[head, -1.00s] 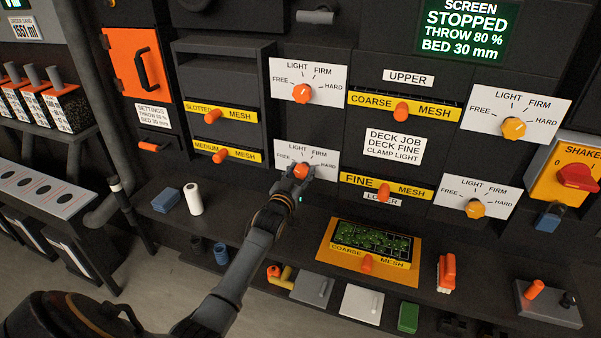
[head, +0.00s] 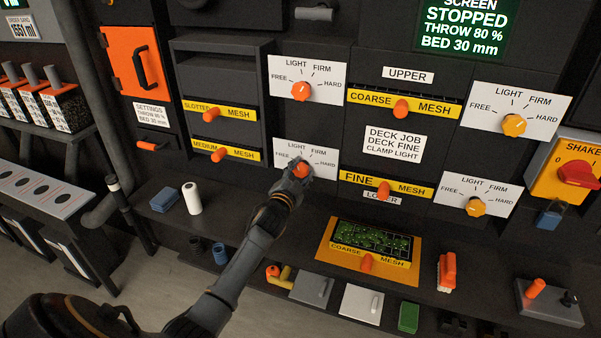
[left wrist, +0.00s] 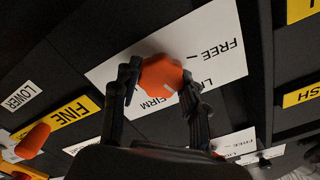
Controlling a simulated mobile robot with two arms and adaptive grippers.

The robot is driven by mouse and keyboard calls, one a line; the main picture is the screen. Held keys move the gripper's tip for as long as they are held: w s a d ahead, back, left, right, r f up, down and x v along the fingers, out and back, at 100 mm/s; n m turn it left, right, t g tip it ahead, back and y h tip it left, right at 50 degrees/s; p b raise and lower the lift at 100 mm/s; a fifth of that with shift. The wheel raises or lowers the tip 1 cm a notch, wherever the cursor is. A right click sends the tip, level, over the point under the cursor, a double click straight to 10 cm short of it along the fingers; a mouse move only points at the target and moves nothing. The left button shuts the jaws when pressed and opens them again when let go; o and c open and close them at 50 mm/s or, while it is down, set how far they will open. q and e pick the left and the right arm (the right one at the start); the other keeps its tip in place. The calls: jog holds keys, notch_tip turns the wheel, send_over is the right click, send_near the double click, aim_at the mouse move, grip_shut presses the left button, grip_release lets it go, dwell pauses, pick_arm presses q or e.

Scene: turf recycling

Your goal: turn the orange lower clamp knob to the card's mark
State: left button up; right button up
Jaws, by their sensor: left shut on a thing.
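The orange lower clamp knob (head: 301,170) sits on a white dial card (head: 322,157) marked FREE, LIGHT, FIRM and HARD. My left gripper (head: 299,174) is shut around this knob, coming from below and in front. In the left wrist view the two fingers lie on either side of the orange knob (left wrist: 162,74), and the dial card (left wrist: 205,35) appears turned over. The knob's pale pointer faces the LIGHT–FIRM side; its exact mark is hard to tell. The job card (head: 393,146) reads DECK JOB, DECK FINE, CLAMP LIGHT. My right gripper is out of view.
An upper orange knob (head: 301,91) and two yellow-orange knobs (head: 514,125) (head: 475,206) have similar cards. The FINE mesh handle (head: 384,190) is to the right. A shelf below holds a coarse mesh tray (head: 325,258), a white roll (head: 192,198) and a brush (head: 446,272).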

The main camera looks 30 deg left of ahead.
pick_arm(q)
jog(key=shift+m, duration=0.4)
jog(key=o, duration=1.2)
jog(key=shift+c, duration=0.2)
jog(key=v, duration=1.2)
jog(key=shift+f, duration=0.15)
